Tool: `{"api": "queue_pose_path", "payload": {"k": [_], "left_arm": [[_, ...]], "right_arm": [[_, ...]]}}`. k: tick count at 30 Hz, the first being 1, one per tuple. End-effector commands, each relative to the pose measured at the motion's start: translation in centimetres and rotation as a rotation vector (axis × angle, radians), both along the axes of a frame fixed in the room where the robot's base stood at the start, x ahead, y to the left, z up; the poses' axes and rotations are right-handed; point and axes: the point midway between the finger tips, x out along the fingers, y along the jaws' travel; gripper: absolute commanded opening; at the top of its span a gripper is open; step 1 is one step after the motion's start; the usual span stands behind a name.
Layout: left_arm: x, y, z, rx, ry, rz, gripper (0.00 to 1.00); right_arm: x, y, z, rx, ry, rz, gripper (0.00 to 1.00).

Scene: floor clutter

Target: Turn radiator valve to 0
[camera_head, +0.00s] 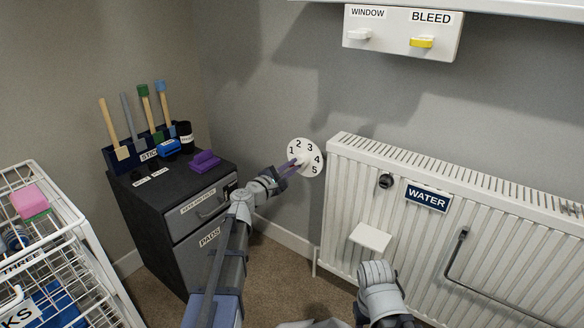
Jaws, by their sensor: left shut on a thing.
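The radiator valve is a round white dial (309,149) on the grey wall, just left of the radiator (350,205). The digits 1 to 5 run around its edge. Its lower left part, where no 0 can be seen, is covered by my gripper. My left gripper (291,168) reaches in from the lower left and is shut on the valve's knob at the dial's centre. The knob itself is mostly hidden, so I cannot read its setting. Grey parts of my right arm show at the bottom, in front of the radiator; its fingers are not visible.
A dark drawer cabinet (180,207) stands left, with brushes in a holder (138,152) and a purple block (204,161) on top. A white wire rack (72,238) is at far left. A WINDOW and BLEED switch box (400,22) hangs above. A WATER sign (428,198) is on the radiator.

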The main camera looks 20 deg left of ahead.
Motion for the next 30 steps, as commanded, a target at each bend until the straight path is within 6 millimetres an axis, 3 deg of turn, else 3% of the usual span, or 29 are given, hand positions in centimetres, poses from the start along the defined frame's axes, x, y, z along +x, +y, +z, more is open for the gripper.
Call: {"api": "queue_pose_path", "payload": {"k": [1, 9, 20, 30], "left_arm": [[-0.1, 0.0, 0.0, -0.001, 0.001, 0.001, 0.17], [0.0, 0.0, 0.0, 0.000, 0.000, 0.000, 0.45], [-0.6, 0.2, 0.0, 0.000, 0.000, 0.000, 0.45], [-5.1, 1.7, 0.0, 0.000, 0.000, 0.002, 0.45]], "right_arm": [[0.0, 0.0, 0.0, 0.000, 0.000, 0.000, 0.50], [0.0, 0.0, 0.0, 0.000, 0.000, 0.000, 0.50], [0.0, 0.0, 0.0, 0.000, 0.000, 0.000, 0.50], [0.0, 0.0, 0.0, 0.000, 0.000, 0.000, 0.50]]}}
